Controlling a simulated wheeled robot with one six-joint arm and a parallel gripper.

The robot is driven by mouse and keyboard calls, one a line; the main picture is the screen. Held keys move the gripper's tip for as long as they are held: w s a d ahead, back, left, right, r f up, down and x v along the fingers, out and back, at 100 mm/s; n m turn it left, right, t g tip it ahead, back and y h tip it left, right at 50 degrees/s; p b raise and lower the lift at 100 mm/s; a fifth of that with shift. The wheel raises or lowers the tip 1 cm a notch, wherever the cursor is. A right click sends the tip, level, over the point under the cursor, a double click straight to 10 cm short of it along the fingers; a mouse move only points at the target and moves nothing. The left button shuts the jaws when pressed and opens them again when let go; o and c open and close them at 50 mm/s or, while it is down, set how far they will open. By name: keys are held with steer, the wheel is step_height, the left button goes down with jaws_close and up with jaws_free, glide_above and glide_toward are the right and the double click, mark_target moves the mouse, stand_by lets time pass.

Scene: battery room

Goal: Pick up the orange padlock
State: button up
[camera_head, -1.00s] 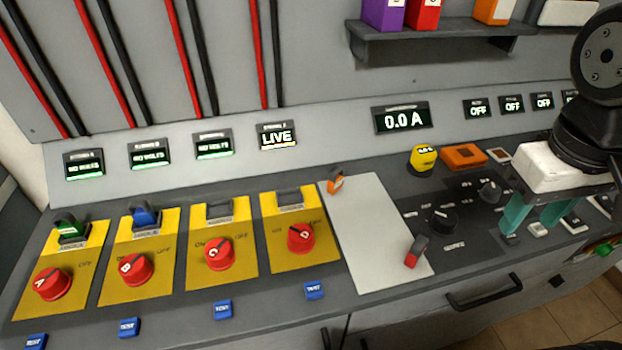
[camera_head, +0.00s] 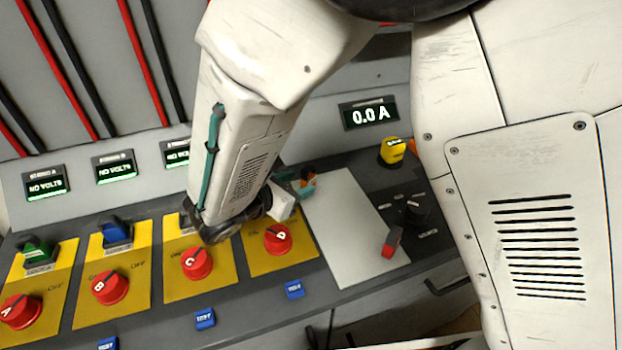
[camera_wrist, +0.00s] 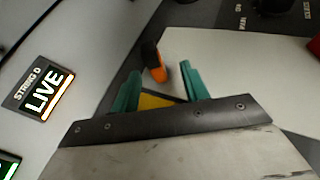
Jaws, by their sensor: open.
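The orange padlock (camera_wrist: 158,72) with its dark shackle lies at the corner of a pale mat in the wrist view. My gripper (camera_wrist: 161,74) is open, with its two teal fingers on either side of the line to the padlock. The padlock shows just past or between the fingertips; I cannot tell which, and no grip on it shows. In the head view, my gripper (camera_head: 300,183) reaches down from my arm, and the padlock (camera_head: 308,174) is partly hidden by the fingers.
A yellow round object (camera_head: 391,151) stands farther right.

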mark_target(313, 175)
steer(key=shift+w+a+f+n+t, duration=0.3)
steer(key=shift+w+f+n, duration=0.2)
steer(key=shift+w+n, duration=0.15)
steer(key=x, duration=0.7)
steer(key=shift+w+d+r, duration=0.1)
steer(key=shift+d, duration=0.4)
jaws_close()
